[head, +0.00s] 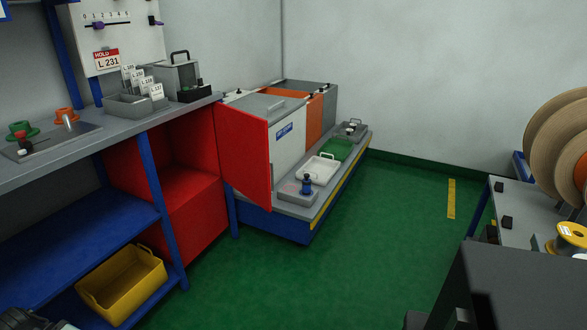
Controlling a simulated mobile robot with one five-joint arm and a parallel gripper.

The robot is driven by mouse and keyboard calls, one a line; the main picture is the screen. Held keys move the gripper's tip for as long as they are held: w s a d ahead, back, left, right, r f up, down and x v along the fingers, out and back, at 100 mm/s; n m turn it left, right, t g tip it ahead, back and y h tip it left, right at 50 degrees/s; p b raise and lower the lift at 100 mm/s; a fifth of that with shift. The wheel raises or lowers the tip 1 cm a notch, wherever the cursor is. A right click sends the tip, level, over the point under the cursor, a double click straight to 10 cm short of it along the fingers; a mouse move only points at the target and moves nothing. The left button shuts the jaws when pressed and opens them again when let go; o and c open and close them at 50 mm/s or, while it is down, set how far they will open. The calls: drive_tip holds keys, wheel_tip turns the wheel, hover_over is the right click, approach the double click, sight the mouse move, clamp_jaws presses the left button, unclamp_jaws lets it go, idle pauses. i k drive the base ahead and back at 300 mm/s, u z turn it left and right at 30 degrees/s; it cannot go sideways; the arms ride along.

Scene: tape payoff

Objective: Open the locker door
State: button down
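The red locker (190,182) stands under the grey bench, left of centre in the head view. Its red door (247,155) stands wide open, swung out to the right from the right edge of the opening. The inside shows as a red cavity, and I see nothing standing in it. No handle shows on the face of the door turned to me. I cannot make out my gripper in this view.
A low blue platform (270,223) with bins and trays stands behind the door. A yellow basket (121,284) sits on the blue lower shelf at left. Large reels (553,125) stand at right. The green floor (345,255) in the middle is clear.

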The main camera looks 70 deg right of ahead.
sight(243, 139)
drive_tip(key=z, duration=2.25)
drive_tip(key=i, duration=0.65)
drive_tip(key=u, duration=2.9)
